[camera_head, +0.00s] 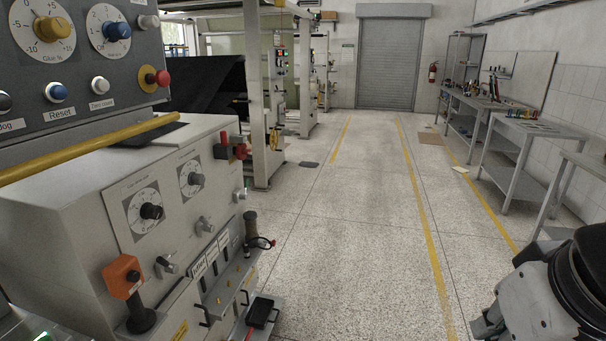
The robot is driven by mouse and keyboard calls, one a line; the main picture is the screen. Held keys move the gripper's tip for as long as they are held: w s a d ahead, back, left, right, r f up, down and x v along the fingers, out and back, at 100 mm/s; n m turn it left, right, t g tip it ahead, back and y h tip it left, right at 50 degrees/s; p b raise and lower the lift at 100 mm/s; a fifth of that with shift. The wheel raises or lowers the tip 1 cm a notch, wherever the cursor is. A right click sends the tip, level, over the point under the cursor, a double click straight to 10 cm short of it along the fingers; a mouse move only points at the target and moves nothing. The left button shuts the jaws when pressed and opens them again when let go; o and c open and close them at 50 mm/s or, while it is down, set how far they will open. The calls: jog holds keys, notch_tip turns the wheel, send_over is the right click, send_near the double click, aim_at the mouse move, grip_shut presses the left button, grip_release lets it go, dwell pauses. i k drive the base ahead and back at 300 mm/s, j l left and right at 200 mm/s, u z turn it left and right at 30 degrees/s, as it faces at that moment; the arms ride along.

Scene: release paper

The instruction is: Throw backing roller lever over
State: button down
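I cannot tell for sure which control is the backing roller lever, as the small labels are not readable. On the white machine cabinet at left, an orange block-shaped handle (122,276) stands upright on a black base. A red-tipped lever (231,148) sticks out near the cabinet's upper right edge. Several small metal levers (205,226) and a labelled lever bracket (232,284) are on the front face. Part of my arm (545,295) shows at the lower right, well away from these controls. My gripper's fingers are not visible.
A control panel (90,60) with dials, buttons and a red stop knob is at upper left. A yellow bar (90,147) runs across the cabinet top. Workbenches (520,150) line the right wall.

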aim_at(242, 196)
jog(key=i+u, duration=0.15)
jog(key=i, duration=0.5)
jog(key=i+l+u, duration=0.1)
jog(key=i, duration=0.5)
jog(key=i+l+u, duration=0.15)
jog(key=i, duration=0.5)
jog(key=i+l+u, duration=0.3)
jog(key=i+l, duration=0.1)
jog(key=i, duration=0.1)
